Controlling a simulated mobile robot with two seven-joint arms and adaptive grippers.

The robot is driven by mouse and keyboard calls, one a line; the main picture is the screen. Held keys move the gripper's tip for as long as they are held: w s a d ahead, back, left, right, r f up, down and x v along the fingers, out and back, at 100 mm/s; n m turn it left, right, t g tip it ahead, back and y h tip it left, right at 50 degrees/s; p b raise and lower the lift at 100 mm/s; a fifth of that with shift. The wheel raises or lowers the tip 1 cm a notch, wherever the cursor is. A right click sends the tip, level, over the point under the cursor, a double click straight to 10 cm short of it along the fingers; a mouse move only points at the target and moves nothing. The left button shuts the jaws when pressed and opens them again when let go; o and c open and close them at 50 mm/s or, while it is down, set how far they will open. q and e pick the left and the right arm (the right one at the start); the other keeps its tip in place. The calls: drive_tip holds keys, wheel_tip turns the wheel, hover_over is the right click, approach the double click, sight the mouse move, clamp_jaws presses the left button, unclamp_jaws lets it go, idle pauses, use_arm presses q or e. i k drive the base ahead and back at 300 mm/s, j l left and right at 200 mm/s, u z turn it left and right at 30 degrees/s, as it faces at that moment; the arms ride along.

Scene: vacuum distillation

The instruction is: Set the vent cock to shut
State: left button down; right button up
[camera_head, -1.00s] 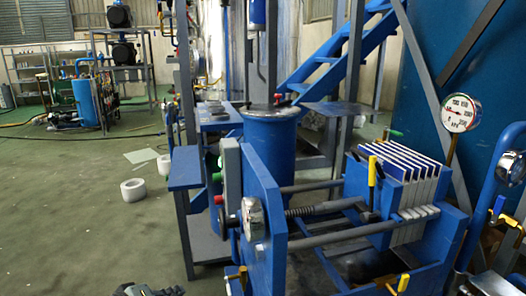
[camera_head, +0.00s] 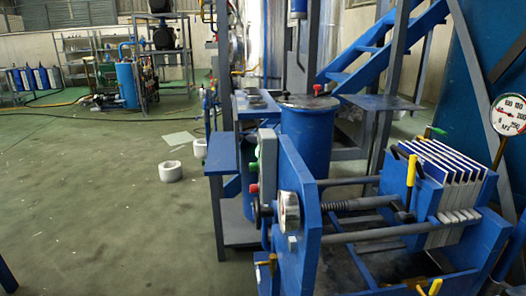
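I cannot tell which fitting is the vent cock. Candidates are a small red handle (camera_head: 318,89) on top of the blue cylindrical vessel (camera_head: 306,140), a green handle (camera_head: 435,131) behind the plate stack, and a yellow lever (camera_head: 414,168) at the plate stack's near left. More yellow handles sit low at the front, one at the left (camera_head: 266,262) and one at the right (camera_head: 435,287). Their settings are too small to read. Neither of my grippers is in view.
A blue filter press frame (camera_head: 297,215) with white plates (camera_head: 450,160) fills the right foreground. A pressure gauge (camera_head: 508,115) stands at the right edge. A blue staircase (camera_head: 385,45) rises behind.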

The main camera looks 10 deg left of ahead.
sight(443, 133)
drive_tip(key=i+j+z, duration=0.15)
drive_tip(key=z, duration=0.35)
drive_tip(key=j+z, duration=0.3)
drive_tip(key=z, duration=0.15)
drive_tip(key=i, duration=0.05)
